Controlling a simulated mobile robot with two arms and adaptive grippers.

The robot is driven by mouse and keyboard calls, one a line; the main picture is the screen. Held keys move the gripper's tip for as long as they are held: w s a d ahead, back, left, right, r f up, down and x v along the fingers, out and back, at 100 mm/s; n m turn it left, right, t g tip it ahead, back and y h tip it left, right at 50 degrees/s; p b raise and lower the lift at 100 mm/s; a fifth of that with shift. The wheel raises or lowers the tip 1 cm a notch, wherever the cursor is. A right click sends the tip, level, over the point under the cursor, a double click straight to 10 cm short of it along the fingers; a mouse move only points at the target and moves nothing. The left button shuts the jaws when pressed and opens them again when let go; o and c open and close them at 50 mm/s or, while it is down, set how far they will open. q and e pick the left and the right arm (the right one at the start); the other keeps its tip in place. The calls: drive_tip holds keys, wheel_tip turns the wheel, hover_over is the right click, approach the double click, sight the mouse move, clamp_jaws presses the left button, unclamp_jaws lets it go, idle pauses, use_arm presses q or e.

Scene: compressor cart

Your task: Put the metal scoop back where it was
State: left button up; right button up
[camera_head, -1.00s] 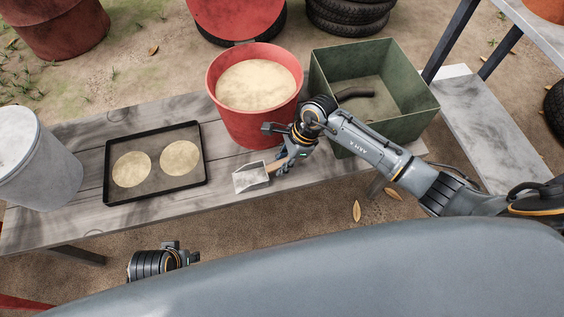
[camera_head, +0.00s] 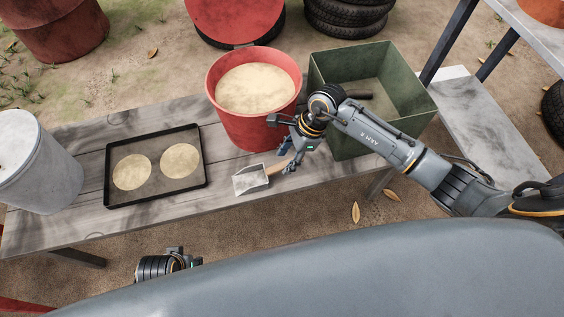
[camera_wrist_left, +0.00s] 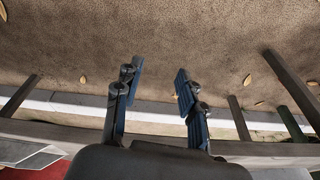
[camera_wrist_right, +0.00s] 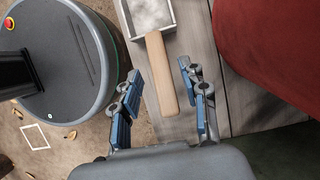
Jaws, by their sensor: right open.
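The metal scoop (camera_head: 251,179) lies on the wooden bench in front of the red bucket, its grey pan to the left and its wooden handle to the right. In the right wrist view the wooden handle (camera_wrist_right: 162,75) extends down between the fingers, with the pan (camera_wrist_right: 149,14) at the top edge. My right gripper (camera_head: 287,158) is open at the handle end; in the right wrist view its fingers (camera_wrist_right: 156,92) stand apart on either side, with gaps to the handle. My left gripper (camera_wrist_left: 157,75) is open and empty, facing bare ground.
The red bucket (camera_head: 230,125) of pale powder and the green bin (camera_head: 405,122) with a dark object stand behind the scoop. A black tray (camera_head: 154,198) with two pale discs and a white bucket (camera_head: 50,185) are to the left. Bare bench (camera_head: 205,205) lies between tray and scoop.

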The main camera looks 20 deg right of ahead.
drive_tip(key=v, duration=0.8)
drive_tip(key=shift+p, duration=0.4)
use_arm(q)
drive_tip(key=f, duration=0.1)
drive_tip(key=s+f, duration=0.1)
drive_tip(key=f, duration=0.1)
drive_tip(key=shift+f, duration=0.2)
use_arm(e)
drive_tip(key=shift+f, duration=0.1)
